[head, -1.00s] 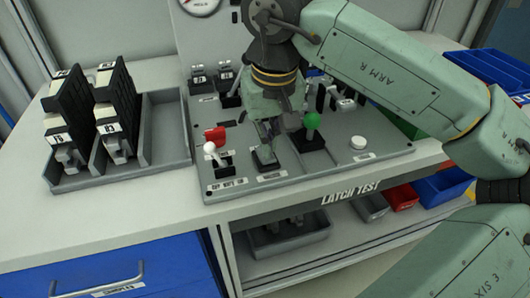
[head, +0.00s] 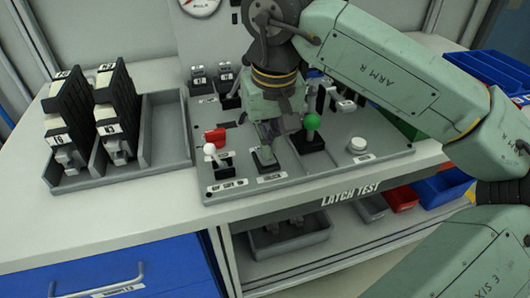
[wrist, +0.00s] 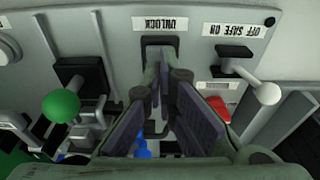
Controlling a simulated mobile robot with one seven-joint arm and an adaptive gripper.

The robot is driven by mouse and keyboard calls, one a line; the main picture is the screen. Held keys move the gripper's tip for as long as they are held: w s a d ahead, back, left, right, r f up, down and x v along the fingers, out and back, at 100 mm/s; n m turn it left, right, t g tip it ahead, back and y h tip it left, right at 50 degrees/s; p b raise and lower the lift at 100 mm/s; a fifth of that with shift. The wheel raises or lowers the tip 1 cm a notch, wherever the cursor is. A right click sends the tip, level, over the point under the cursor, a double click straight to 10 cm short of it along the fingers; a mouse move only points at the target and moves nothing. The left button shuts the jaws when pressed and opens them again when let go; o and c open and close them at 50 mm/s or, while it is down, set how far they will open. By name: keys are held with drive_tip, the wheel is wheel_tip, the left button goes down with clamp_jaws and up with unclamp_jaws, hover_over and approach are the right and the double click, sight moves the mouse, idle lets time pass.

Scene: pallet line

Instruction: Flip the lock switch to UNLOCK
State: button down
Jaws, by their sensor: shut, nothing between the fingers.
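The lock switch shows in the wrist view as a dark base (wrist: 160,42) under an upside-down white label reading UNLOCK (wrist: 160,25). In the head view its dark base (head: 265,165) sits at the front of the grey panel (head: 330,173), between the white-knobbed lever and the green-knobbed lever. My gripper (head: 268,142) is shut and empty, pointing down at this switch. In the wrist view its fingertips (wrist: 162,58) lie right at the switch and hide its lever. I cannot tell whether they touch it or which way it leans.
A white-knobbed lever (head: 210,149) labelled OFF SAFE ON and a red part (head: 215,136) are close on the left. A green-knobbed lever (head: 312,122) is close on the right, with a white button (head: 357,144) beyond. A tray (head: 168,125) holds dark modules.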

drive_tip(key=shift+f+b, duration=0.95)
drive_tip(key=shift+f, duration=0.2)
idle(0.4)
drive_tip(key=shift+r, duration=0.1)
drive_tip(key=shift+r+p, duration=2.6)
drive_tip(key=shift+r, duration=0.9)
